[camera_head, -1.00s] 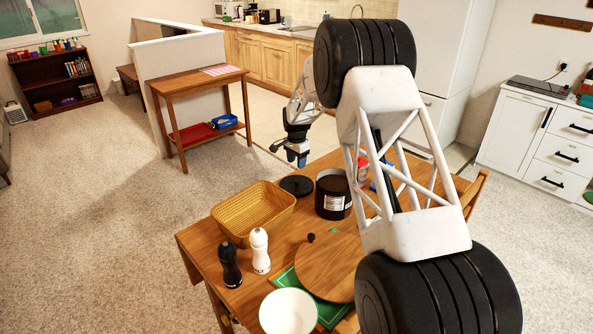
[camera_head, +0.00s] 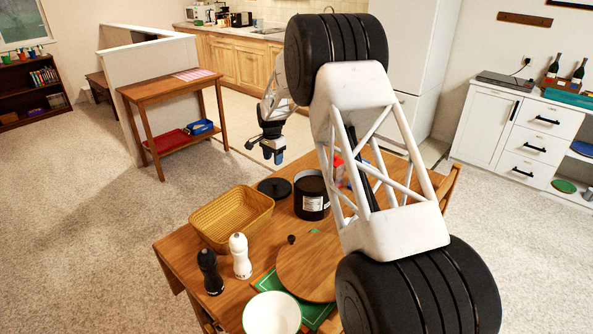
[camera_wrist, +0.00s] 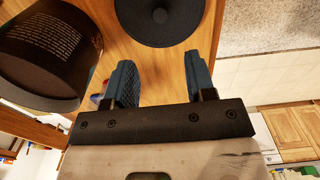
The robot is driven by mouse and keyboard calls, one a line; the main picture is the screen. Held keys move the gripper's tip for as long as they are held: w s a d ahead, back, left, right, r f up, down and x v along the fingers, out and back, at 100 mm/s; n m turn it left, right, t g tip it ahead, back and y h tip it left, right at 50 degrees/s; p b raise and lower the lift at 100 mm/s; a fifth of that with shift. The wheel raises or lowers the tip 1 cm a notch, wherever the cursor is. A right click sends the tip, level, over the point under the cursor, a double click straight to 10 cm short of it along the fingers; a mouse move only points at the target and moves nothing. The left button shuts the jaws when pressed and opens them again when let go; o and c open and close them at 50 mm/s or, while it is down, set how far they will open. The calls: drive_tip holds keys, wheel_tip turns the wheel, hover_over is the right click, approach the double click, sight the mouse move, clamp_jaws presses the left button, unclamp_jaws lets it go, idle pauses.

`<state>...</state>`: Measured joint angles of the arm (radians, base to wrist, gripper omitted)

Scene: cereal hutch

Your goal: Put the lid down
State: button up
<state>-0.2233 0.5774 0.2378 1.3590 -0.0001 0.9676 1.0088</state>
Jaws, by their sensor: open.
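A round black lid (camera_head: 275,188) with a small central knob lies flat on the wooden table, between the wicker basket and the dark canister. It also shows at the top of the wrist view (camera_wrist: 160,22). The dark canister (camera_head: 311,198) with a printed label stands just right of the lid; in the wrist view it is at the left (camera_wrist: 45,45). My gripper (camera_head: 270,156) is above the table's far edge, beyond the lid. In the wrist view its blue fingers (camera_wrist: 160,80) are wide apart with nothing between them, clear of the lid.
A wicker basket (camera_head: 232,218), a black mill (camera_head: 210,272), a white mill (camera_head: 240,256), a white bowl (camera_head: 272,314) and a round wooden board (camera_head: 306,268) crowd the table (camera_head: 180,250). A red item (camera_head: 338,170) is partly hidden behind my arm.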

drive_tip(key=s+d+r+n, duration=0.1)
drive_tip(key=s+d+r, duration=0.4)
drive_tip(key=s+r, duration=0.4)
drive_tip(key=s+d+r+n+t, duration=0.1)
drive_tip(key=s+d+r+n, duration=0.1)
drive_tip(key=s+d+r, duration=0.65)
drive_tip(key=s+d+r+n, duration=0.1)
drive_tip(key=s+r, duration=0.6)
drive_tip(key=s, duration=0.6)
drive_tip(key=s+d+f+n, duration=0.1)
drive_tip(key=s+d, duration=0.3)
drive_tip(key=s, duration=1.5)
drive_tip(key=s+d+n+t, duration=0.1)
drive_tip(key=s+d+n, duration=0.2)
drive_tip(key=s, duration=1.6)
drive_tip(key=shift+d+f+n+t, duration=0.3)
drive_tip(key=shift+d+f+n, duration=0.1)
drive_tip(key=shift+d, duration=0.2)
